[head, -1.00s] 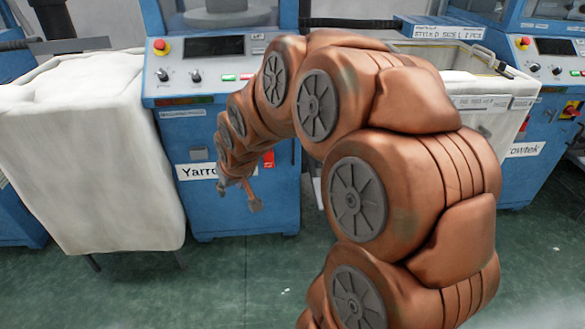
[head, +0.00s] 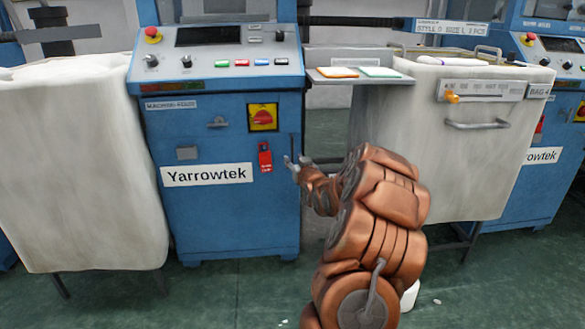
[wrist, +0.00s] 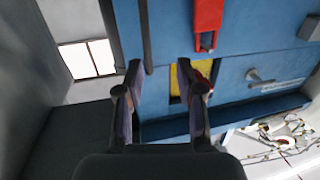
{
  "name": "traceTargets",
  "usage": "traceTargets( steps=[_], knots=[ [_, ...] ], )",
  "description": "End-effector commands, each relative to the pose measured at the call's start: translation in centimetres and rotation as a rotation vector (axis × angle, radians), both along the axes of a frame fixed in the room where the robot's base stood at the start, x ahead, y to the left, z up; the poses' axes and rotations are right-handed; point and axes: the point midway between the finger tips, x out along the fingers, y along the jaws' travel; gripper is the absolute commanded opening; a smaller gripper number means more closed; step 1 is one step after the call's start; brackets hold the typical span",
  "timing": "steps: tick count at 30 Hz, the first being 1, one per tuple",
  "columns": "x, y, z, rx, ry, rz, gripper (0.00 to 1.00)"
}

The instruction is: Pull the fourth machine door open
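The blue machine (head: 225,215) with the Yarrowtek plate stands left of centre in the head view; its small label seems to read machine four, though blurred. Its front door panel (head: 215,150) looks closed. A dark upright bar (head: 293,130) runs along the panel's right edge; it also shows in the wrist view (wrist: 145,35). My gripper (head: 291,165) is at that right edge, near the bar's lower end. In the wrist view my gripper (wrist: 160,85) has its two fingers apart with nothing visible between them. Contact with the bar cannot be told.
A red tag (head: 265,157) hangs below a yellow switch plate (head: 263,117) on the panel. Pale fabric bins stand left (head: 80,170) and right (head: 450,150) of the machine. A small shelf (head: 355,75) bridges the right gap. Green floor (head: 225,300) is open in front.

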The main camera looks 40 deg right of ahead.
Motion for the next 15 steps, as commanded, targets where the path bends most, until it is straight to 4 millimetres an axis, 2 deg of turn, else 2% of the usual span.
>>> traceTargets(
  steps=[1,7,15],
  knots=[
    [-0.3,-0.7,-0.9,-0.008,-0.015,-0.008,0.37],
    [-0.4,-1.9,-1.0,-0.021,-0.041,-0.018,0.37],
    [1.9,-2.8,-1.0,-0.022,-0.043,-0.016,0.37]
  ],
)
